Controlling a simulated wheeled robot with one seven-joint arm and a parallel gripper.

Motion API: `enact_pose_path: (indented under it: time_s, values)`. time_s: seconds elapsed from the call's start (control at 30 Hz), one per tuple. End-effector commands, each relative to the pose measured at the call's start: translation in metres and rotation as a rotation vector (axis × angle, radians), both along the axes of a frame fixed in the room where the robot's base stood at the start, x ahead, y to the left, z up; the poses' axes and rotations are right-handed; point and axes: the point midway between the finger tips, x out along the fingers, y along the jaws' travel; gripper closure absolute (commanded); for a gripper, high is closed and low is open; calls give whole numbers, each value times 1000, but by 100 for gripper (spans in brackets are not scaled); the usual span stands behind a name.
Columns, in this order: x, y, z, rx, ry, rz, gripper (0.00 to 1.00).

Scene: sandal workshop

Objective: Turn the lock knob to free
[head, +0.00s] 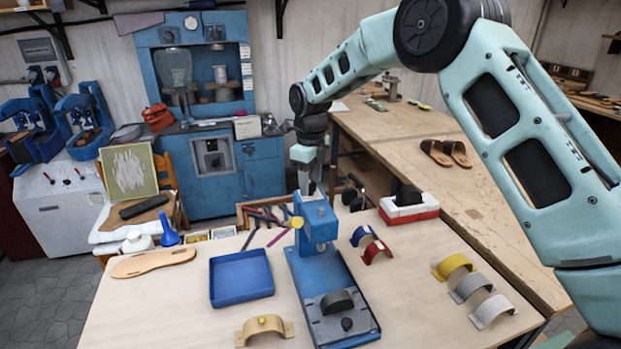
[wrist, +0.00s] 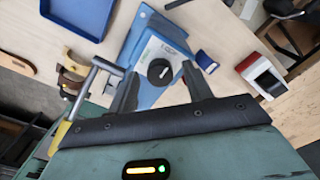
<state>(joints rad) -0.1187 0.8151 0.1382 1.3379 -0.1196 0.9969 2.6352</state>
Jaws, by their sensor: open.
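The lock knob (wrist: 160,72) is a round black dial with a white pointer mark, on a pale plate on top of the blue press (wrist: 140,45). The mark slants toward the upper right in the wrist view; the plate's lettering is too small to read surely. My gripper (wrist: 159,75) is open, its two dark fingers on either side of the knob, with gaps visible; I cannot tell its height above it. In the head view my gripper (head: 306,184) points down over the head of the blue press (head: 318,222), and the knob is hidden there.
A lever with a yellow end (head: 296,222) sticks out from the press, close to my gripper. A blue tray (head: 242,278) lies left of the press. Coloured arched straps (head: 470,284) lie to the right, and a red and white box (head: 408,210) stands behind right.

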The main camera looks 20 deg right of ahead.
Motion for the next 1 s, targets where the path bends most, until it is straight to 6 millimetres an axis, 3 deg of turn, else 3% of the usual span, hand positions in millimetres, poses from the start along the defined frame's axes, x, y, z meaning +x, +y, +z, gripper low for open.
enact_pose_path:
  time_s: [0.03, 0.2, 0.67, 1.0]
  values:
    - [0, 0, 0, 0, 0, 0, 50]
    - [0, 0, 0, 0, 0, 0, 94]
    - [0, 1, 1, 0, -1, 83, 94]
    - [1, 1, 1, 1, -4, 356, 94]
